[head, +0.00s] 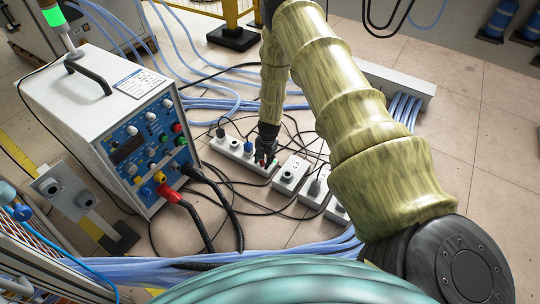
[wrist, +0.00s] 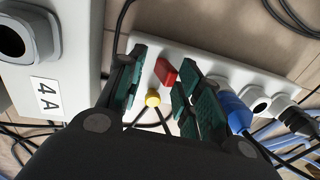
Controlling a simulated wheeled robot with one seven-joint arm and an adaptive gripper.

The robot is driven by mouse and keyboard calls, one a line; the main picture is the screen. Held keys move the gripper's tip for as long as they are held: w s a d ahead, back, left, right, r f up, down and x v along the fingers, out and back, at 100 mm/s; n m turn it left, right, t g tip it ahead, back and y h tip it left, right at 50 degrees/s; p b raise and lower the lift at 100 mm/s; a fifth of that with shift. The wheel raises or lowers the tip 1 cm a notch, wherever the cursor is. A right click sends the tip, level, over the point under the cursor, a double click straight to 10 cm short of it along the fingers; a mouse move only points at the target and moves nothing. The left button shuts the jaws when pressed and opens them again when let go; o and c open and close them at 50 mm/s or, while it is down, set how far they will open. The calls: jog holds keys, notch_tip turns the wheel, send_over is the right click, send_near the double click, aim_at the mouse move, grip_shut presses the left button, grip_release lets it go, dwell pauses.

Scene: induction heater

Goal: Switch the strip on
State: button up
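The power strip (head: 233,157) is a long white bar on the floor with a row of sockets and plugs; in the wrist view its body (wrist: 225,68) runs diagonally. A red rocker switch (wrist: 166,72) sits near its end. My gripper (head: 264,158) is above this end of the strip, pointing down. In the wrist view my gripper (wrist: 158,88) has its green-padded fingers apart, one on each side of the switch, with nothing held. A round yellow part (wrist: 152,98) shows beside the switch. I cannot tell whether the fingertips touch the strip or which way the switch is set.
A blue plug (wrist: 237,108) and a dark plug (wrist: 297,118) sit farther along the strip. A white box labelled 4A (wrist: 45,90) lies close beside it. A white and blue control unit (head: 110,120) stands left. Cables cross the floor; tiles at right are clear.

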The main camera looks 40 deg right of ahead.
jog(key=shift+s+d+f+t+y+b, duration=0.1)
jog(key=shift+s+f+t+y+b, duration=0.35)
jog(key=shift+b, duration=1.2)
jog(key=shift+s+d+r+t+y+b, duration=0.1)
jog(key=shift+t+b, duration=0.65)
jog(key=shift+b, duration=0.9)
jog(key=shift+s+t+b, duration=0.1)
jog(key=shift+t+b, duration=0.4)
jog(key=shift+b, duration=1.1)
jog(key=a+p+v, duration=0.1)
jog(key=p+v, duration=0.8)
jog(key=v, duration=0.3)
jog(key=s+a+r+n+g+p, duration=0.2)
jog(key=s+a+r+n+p, duration=0.3)
jog(key=s+a+r+p, duration=0.5)
jog(key=shift+s+r+h+p, duration=0.45)
jog(key=shift+s+r+p, duration=0.4)
jog(key=shift+p, duration=2.4)
